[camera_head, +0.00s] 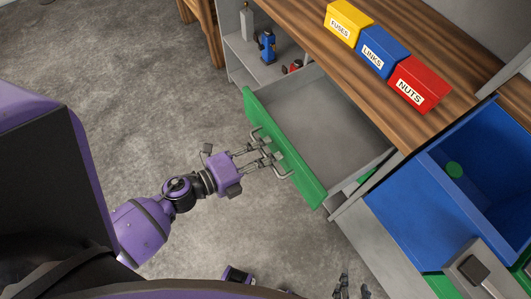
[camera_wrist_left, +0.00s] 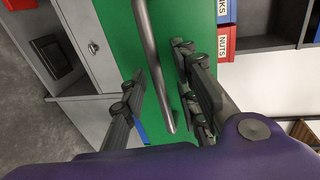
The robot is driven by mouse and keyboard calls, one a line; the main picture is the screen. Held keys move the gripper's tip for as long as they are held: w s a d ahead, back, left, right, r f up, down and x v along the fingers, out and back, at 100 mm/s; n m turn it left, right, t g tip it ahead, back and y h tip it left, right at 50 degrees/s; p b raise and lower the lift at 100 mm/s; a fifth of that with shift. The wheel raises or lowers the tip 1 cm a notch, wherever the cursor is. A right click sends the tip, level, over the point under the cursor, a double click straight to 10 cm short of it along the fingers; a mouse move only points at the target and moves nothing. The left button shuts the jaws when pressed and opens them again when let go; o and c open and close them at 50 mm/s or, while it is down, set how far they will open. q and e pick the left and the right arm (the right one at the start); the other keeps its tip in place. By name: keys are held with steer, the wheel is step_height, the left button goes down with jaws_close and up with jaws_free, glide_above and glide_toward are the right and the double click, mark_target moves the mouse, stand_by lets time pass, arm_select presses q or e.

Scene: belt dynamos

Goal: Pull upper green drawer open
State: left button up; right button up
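The upper green drawer (camera_head: 310,180) is pulled out of the grey cabinet, and its empty grey inside shows in the head view. Its front (camera_wrist_left: 188,20) fills the middle of the left wrist view. The metal bar handle (camera_wrist_left: 148,45) runs down that front. My left gripper (camera_head: 264,156) is at the handle. In the left wrist view its fingers (camera_wrist_left: 160,95) are apart, with the handle's end between them and gaps beside it. My right gripper (camera_head: 352,288) shows only partly at the bottom edge of the head view, its fingers apart and empty.
Yellow FUSES (camera_head: 348,20), blue LINKS (camera_head: 383,50) and red NUTS (camera_head: 419,84) bins stand on the wooden top. A blue open container (camera_head: 440,185) is at the right. The floor left of the drawer is clear.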

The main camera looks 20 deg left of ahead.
arm_select(q)
steer(key=v, duration=1.2)
stand_by(0.4)
steer(key=w+a+f+n+t+y, duration=0.1)
steer(key=w+a+f+n+y, duration=0.1)
steer(key=a+n+y, duration=0.5)
steer(key=s+f+n+g+y+p, duration=0.2)
steer(key=s+f+n+p, duration=0.25)
steer(key=n, duration=0.65)
steer(key=s+d+n+g+p, duration=0.3)
steer(key=s+d+n, duration=0.3)
steer(key=s+d, duration=0.1)
steer(key=shift+d+f+n, duration=0.35)
steer(key=shift+f+n, duration=0.05)
steer(key=shift+f, duration=0.05)
arm_select(e)
step_height(320, 180, up, 8)
steer(key=w+a, duration=0.1)
steer(key=w, duration=0.1)
steer(key=shift+w+f+t, duration=0.2)
steer(key=shift+f+t, duration=0.05)
steer(key=shift+t, duration=0.05)
